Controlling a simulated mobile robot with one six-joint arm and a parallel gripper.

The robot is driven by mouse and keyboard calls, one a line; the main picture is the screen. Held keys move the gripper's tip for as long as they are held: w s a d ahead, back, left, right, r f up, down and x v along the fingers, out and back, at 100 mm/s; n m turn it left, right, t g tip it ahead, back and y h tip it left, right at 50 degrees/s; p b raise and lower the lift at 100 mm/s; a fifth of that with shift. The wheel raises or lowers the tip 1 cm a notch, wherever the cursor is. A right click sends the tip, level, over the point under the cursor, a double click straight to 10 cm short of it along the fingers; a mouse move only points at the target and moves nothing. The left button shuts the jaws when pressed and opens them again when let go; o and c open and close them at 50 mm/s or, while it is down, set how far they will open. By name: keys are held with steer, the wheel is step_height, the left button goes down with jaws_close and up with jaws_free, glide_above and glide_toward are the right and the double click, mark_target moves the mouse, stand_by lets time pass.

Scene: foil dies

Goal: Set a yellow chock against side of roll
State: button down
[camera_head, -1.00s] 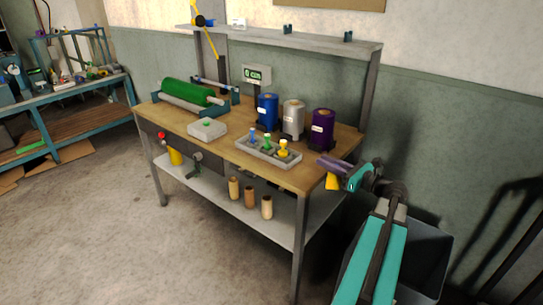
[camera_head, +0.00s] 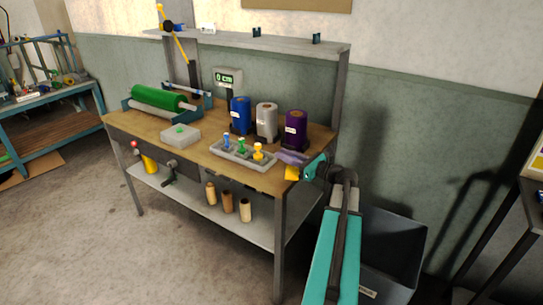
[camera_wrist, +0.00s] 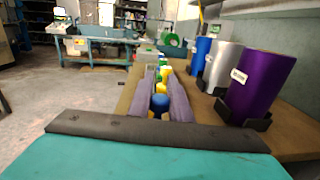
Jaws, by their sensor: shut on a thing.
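My gripper (camera_head: 291,158) is shut on a yellow chock (camera_head: 292,173), which hangs just below the purple-grey fingers at the table's front right corner. In the wrist view the two fingers of my gripper (camera_wrist: 163,98) point along the table; yellow shows between them, but I cannot tell there the chock from things behind. A purple roll (camera_head: 295,127), a silver roll (camera_head: 266,121) and a blue roll (camera_head: 240,114) stand upright on the table behind the fingers, apart from them. A green roll (camera_head: 160,97) lies in a cradle at the table's left.
A grey tray (camera_head: 233,155) with blue, green and yellow-handled pieces lies left of the chock. A grey box (camera_head: 180,136) stands farther left. The shelf (camera_head: 240,38) runs behind the rolls. A dark bin (camera_head: 395,250) is on the floor at right.

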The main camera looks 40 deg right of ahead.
steer(key=w+p, duration=0.1)
steer(key=w, duration=0.5)
steer(key=shift+w+d+f, duration=0.15)
steer(key=shift+f, duration=0.15)
steer(key=shift+w+d+f+p, duration=0.1)
steer(key=shift+w+f+p, duration=0.2)
steer(key=shift+f, duration=0.35)
steer(key=shift+w+f+p, duration=0.2)
steer(key=shift+w+f, duration=0.15)
steer(key=shift+f, duration=0.8)
steer(key=shift+f, duration=0.15)
steer(key=c, duration=1.6)
jaws_free()
steer(key=shift+c, duration=0.2)
